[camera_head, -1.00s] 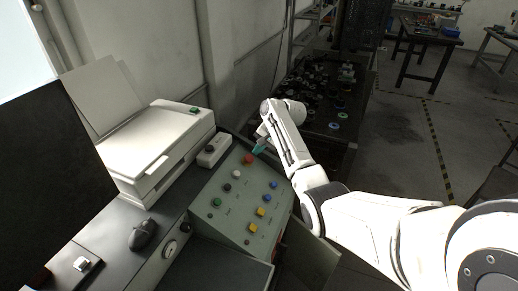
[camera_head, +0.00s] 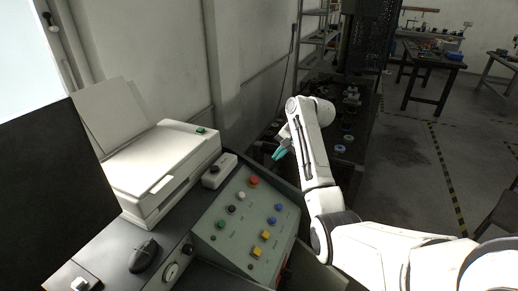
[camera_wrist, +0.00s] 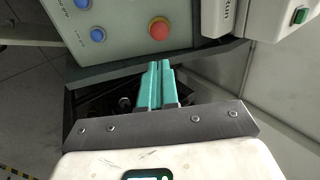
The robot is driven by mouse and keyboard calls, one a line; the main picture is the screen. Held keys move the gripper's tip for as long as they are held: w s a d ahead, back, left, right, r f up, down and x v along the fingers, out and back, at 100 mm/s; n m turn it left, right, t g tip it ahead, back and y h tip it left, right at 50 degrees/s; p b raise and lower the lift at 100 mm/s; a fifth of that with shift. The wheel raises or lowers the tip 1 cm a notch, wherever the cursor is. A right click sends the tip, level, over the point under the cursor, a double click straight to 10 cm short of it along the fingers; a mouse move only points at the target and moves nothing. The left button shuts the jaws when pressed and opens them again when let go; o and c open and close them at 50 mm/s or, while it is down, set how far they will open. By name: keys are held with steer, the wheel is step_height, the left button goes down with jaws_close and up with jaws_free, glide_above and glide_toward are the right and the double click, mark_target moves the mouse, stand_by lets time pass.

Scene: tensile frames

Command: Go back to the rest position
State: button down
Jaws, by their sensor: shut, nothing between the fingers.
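My gripper (camera_head: 278,155) has teal fingers and is shut and empty. In the head view it hangs off the end of my white arm, behind and right of the control panel's top edge. The grey control panel (camera_head: 222,226) carries a red button (camera_head: 254,180) and several blue, green, white, black and yellow buttons. In the wrist view my gripper's fingertips (camera_wrist: 160,64) lie side by side, just short of the panel's edge in the picture. The red button (camera_wrist: 159,28) shows beyond the fingertips, apart from them.
A white printer (camera_head: 160,165) and a small grey box (camera_head: 219,170) stand left of the panel. A black mouse (camera_head: 144,256) lies on the desk. A dark table (camera_head: 352,163) with spools stands behind my arm. Open floor (camera_head: 407,150) lies to the right.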

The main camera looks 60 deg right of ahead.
steer(key=a+f+n+g, duration=0.1)
steer(key=a+f, duration=0.3)
steer(key=a, duration=0.4)
steer(key=s+a+f+n+g, duration=0.1)
steer(key=a+f+n, duration=0.2)
steer(key=a+f, duration=0.2)
steer(key=s+a+f+n+y, duration=0.1)
steer(key=a+f+n, duration=0.2)
steer(key=a, duration=0.9)
step_height(320, 180, down, 2)
steer(key=shift+a+f+g, duration=0.1)
steer(key=shift+g, duration=0.3)
steer(key=s+a+f+n, duration=0.1)
steer(key=s+a, duration=0.1)
steer(key=a, duration=0.1)
steer(key=s+a+f+n+g, duration=0.1)
steer(key=s+a+n, duration=0.1)
steer(key=s+a, duration=0.1)
steer(key=s+a+f+n, duration=0.1)
steer(key=s+a, duration=0.2)
steer(key=a, duration=0.1)
steer(key=shift+s+a+f+n, duration=0.1)
steer(key=shift+a+n, duration=0.05)
steer(key=shift+n, duration=0.15)
steer(key=s+a+n+g+h, duration=0.1)
steer(key=s+a+n, duration=0.3)
steer(key=s, duration=0.6)
steer(key=shift+s+a+r+n+g+h, duration=0.2)
steer(key=shift+a+r+n+g+h, duration=0.1)
steer(key=shift+a+r+n, duration=0.15)
